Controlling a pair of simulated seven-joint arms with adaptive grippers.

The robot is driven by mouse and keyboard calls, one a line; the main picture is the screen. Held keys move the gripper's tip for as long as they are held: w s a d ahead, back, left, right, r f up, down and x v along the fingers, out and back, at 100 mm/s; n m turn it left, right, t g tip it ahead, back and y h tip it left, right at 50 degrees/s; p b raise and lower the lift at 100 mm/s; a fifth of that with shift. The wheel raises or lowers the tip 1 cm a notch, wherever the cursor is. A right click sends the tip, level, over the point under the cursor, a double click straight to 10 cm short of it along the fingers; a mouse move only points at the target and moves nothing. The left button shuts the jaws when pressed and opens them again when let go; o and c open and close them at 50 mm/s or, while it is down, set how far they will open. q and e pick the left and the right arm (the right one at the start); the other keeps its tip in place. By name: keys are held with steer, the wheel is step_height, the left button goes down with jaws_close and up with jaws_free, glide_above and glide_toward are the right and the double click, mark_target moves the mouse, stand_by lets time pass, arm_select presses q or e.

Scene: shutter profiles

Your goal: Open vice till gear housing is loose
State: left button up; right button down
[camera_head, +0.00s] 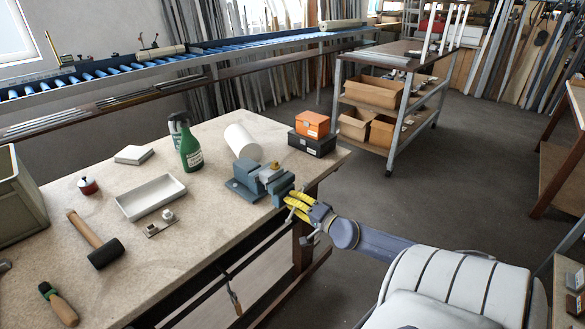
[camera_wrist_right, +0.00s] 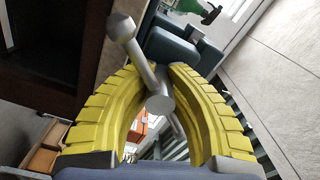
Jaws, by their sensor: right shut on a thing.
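The blue-grey vice (camera_head: 245,183) stands at the right edge of the workbench. A small pale metal piece with a brass-coloured top, apparently the gear housing (camera_head: 270,174), sits between its jaws; I cannot tell how tightly. My right gripper (camera_head: 292,203), with yellow fingers, is at the vice's front end. In the right wrist view the gripper (camera_wrist_right: 160,78) is shut on the vice handle (camera_wrist_right: 146,64), a grey bar with a ball end, slanting between the fingers by the round screw end (camera_wrist_right: 160,103). The vice body (camera_wrist_right: 172,52) shows behind. My left gripper is out of view.
On the workbench (camera_head: 200,240) are a white tray (camera_head: 151,197), a mallet (camera_head: 97,241), a green bottle (camera_head: 190,150), and a white cylinder (camera_head: 243,142). An orange box (camera_head: 312,124) on a black case (camera_head: 312,144) stands behind the vice. Floor right of the bench is open.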

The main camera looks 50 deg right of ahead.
steer(key=shift+a+f, duration=0.15)
steer(key=shift+a, duration=0.15)
steer(key=c, duration=1.6)
jaws_free()
steer(key=shift+w+a, duration=0.1)
steer(key=shift+w, duration=0.05)
steer(key=o, duration=0.4)
steer(key=shift+d, duration=0.2)
steer(key=shift+o, duration=0.2)
steer(key=shift+s, duration=0.25)
steer(key=s, duration=1.1)
steer(key=shift+s, duration=0.3)
steer(key=shift+o, duration=0.2)
steer(key=shift+d, duration=0.1)
